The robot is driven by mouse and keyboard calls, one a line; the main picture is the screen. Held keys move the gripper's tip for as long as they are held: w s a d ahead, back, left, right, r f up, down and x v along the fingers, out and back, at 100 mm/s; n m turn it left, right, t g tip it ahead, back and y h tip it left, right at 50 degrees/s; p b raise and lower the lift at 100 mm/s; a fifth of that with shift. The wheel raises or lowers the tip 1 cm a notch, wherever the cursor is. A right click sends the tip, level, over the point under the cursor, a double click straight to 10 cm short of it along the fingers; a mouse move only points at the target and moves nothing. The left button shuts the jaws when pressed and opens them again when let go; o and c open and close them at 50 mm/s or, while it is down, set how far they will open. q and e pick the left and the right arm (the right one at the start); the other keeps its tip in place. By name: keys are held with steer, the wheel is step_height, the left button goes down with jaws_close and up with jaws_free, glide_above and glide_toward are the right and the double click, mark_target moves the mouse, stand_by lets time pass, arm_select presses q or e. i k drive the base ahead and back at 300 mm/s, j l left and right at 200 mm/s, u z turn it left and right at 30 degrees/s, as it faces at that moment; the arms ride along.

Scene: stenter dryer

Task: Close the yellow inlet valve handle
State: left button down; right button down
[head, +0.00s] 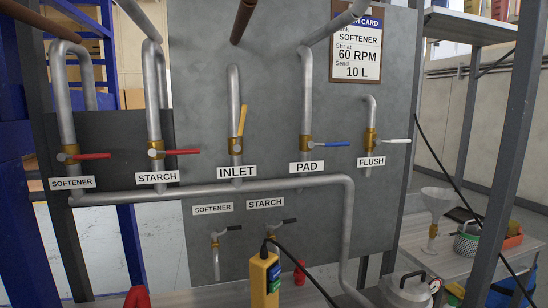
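The yellow inlet valve handle (242,120) stands nearly upright in the head view, roughly in line with its vertical grey pipe and leaning slightly right. Its brass valve body (235,146) sits just above the INLET label (236,172), near the middle of the grey panel. Nothing covers the handle. Neither of my grippers shows in this view, and nothing touches the handle.
Red softener (92,156) and starch (182,152) handles, a blue pad handle (335,144) and a white flush handle (398,141) lie crosswise. A yellow push-button pendant (264,280) with a black cable is below. A horizontal pipe (210,191) crosses the panel.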

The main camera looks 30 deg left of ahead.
mark_target(236, 148)
steer(key=u, duration=1.2)
steer(key=l, duration=0.2)
steer(key=u, duration=0.05)
